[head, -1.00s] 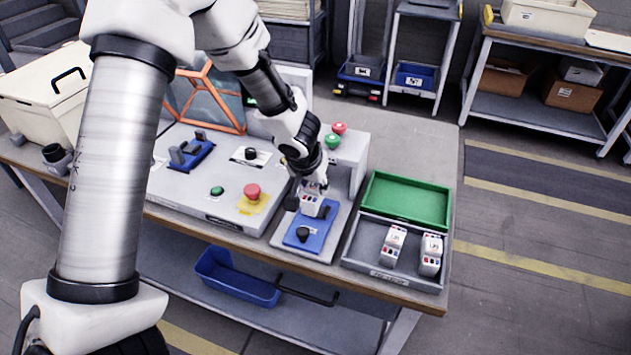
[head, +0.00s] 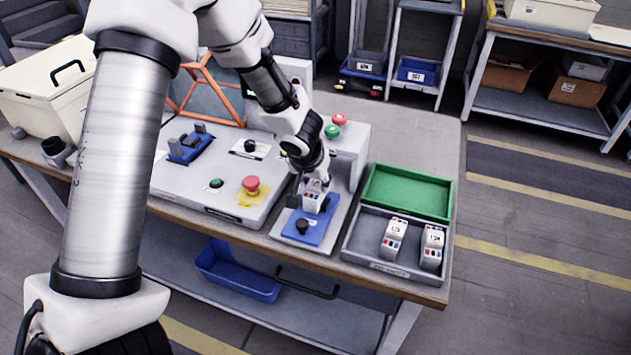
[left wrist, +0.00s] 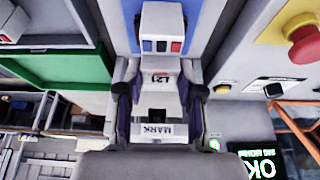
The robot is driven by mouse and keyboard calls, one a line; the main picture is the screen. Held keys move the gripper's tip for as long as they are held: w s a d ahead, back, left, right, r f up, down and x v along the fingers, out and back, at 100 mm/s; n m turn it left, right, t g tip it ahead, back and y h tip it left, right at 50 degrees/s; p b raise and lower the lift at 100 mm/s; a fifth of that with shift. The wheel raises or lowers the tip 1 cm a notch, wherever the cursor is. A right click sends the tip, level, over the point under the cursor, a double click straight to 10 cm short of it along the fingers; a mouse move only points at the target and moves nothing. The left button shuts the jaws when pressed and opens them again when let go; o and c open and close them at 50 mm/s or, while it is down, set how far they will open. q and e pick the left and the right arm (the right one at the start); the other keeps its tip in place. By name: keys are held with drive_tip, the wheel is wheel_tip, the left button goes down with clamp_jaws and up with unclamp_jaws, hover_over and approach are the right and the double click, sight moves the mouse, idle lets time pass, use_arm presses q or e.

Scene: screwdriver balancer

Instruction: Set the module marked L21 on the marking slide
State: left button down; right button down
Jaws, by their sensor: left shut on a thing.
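The white module marked L21 (left wrist: 160,78) is between the two fingers of my left gripper (left wrist: 160,98), which is shut on it. In the head view the module (head: 312,198) is upright at the back part of the blue marking slide (head: 312,232), under my left gripper (head: 316,184). The slide has a black knob (head: 302,226) at its front. Whether the module's base touches the slide is too small to tell. A MARK label (left wrist: 163,132) shows upside down in the left wrist view. My right gripper is out of view.
A grey tray (head: 374,266) at the right holds two similar white modules (head: 394,238) (head: 432,247). A green tray (head: 408,192) behind it is empty. A red button (head: 251,184) on a grey console is left of the slide. A blue bin (head: 238,270) hangs below the table's front edge.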

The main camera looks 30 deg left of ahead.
use_arm(q)
drive_tip(key=shift+f+b, duration=0.6)
drive_tip(key=shift+b, duration=0.2)
idle(0.8)
drive_tip(key=shift+w, duration=0.15)
drive_tip(key=shift+b, duration=0.3)
idle(0.4)
drive_tip(key=c, duration=0.7)
unclamp_jaws()
drive_tip(key=shift+c, duration=0.2)
drive_tip(key=shift+o, duration=0.4)
drive_tip(key=v, duration=1.2)
